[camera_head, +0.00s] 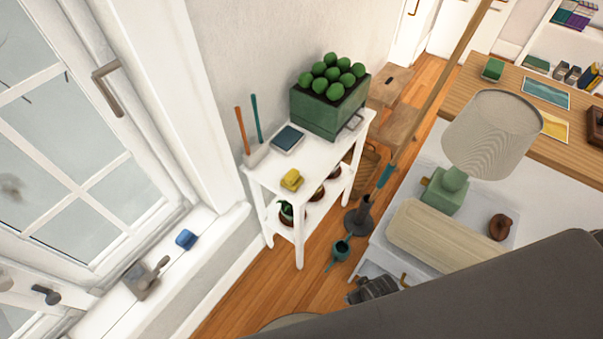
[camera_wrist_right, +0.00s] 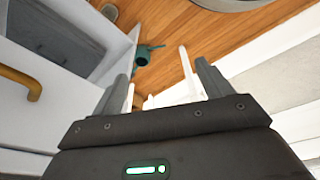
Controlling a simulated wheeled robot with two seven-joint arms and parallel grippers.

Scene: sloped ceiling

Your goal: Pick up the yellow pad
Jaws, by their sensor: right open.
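The yellow pad (camera_head: 291,180) lies on the top of a white two-tier stand (camera_head: 265,180), near its front edge, in the head view. It looks small and blocky. My right gripper (camera_wrist_right: 160,85) shows in the right wrist view with its two grey fingers spread and nothing between them. White upright parts show beyond the fingers. I cannot make out the yellow pad in the wrist view. My left gripper is not in view.
A green planter (camera_head: 322,115) and a dark blue book (camera_head: 287,139) share the stand's top. Potted plants sit on its lower shelf. A black vase (camera_head: 359,217) and teal watering can (camera_head: 341,248) stand on the floor beside it. A lamp (camera_head: 490,135) rises at right.

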